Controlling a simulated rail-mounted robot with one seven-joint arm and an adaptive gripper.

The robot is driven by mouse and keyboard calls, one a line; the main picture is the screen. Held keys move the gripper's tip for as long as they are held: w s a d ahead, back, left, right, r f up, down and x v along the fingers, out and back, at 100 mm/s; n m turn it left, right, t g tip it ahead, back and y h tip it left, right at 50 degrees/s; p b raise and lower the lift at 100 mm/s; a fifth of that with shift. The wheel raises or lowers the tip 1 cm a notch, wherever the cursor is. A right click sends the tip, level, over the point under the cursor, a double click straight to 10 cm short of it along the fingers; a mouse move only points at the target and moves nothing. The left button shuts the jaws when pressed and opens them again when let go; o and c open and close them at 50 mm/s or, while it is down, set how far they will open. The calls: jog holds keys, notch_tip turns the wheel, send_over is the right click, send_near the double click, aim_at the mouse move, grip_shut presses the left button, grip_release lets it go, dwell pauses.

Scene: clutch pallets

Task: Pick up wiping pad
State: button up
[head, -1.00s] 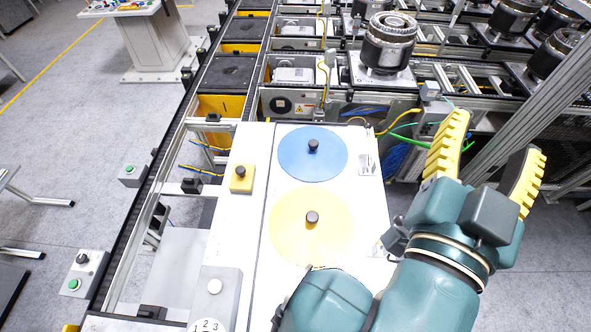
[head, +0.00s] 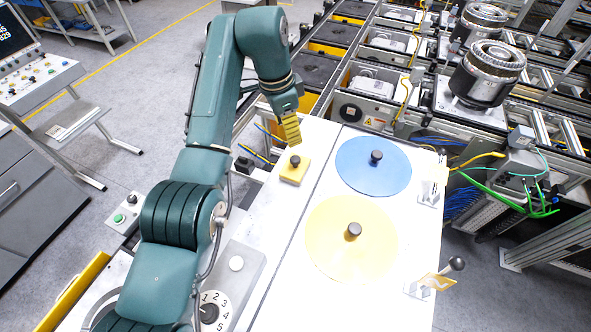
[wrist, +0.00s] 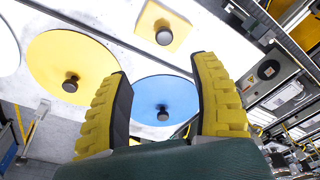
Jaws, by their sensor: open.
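The wiping pad appears to be the small yellow square block with a black knob (head: 294,170), lying on the white tabletop left of the dark seam. It also shows at the top of the wrist view (wrist: 177,22). My gripper (head: 289,130) is just behind the pad in the head view, with yellow ribbed fingers. In the wrist view the two fingers (wrist: 162,95) stand wide apart with nothing between them. The pad lies beyond the fingertips, apart from them. In the head view one finger hides the other.
A blue disc (head: 372,172) and a yellow disc (head: 338,255), each with a black knob, lie right of the pad. A control box with a numbered dial (head: 213,310) stands at the front. Conveyors with metal clutch parts (head: 487,72) are behind. White tabletop is bare around the pad.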

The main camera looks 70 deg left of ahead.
aim_at(295, 159)
jog(key=f, duration=0.2)
jog(key=w+f, duration=0.1)
jog(key=f, duration=0.2)
jog(key=f+p, duration=0.1)
jog(key=f, duration=0.2)
jog(key=shift+w+f, duration=0.1)
jog(key=shift+w, duration=0.05)
jog(key=shift+w+a+f+p, duration=0.2)
jog(key=shift+f+p, duration=0.15)
jog(key=shift+f, duration=1)
jog(key=shift+w+a+f+p, duration=0.15)
jog(key=shift+f+p, duration=0.2)
jog(key=shift+f, duration=0.95)
grip_shut()
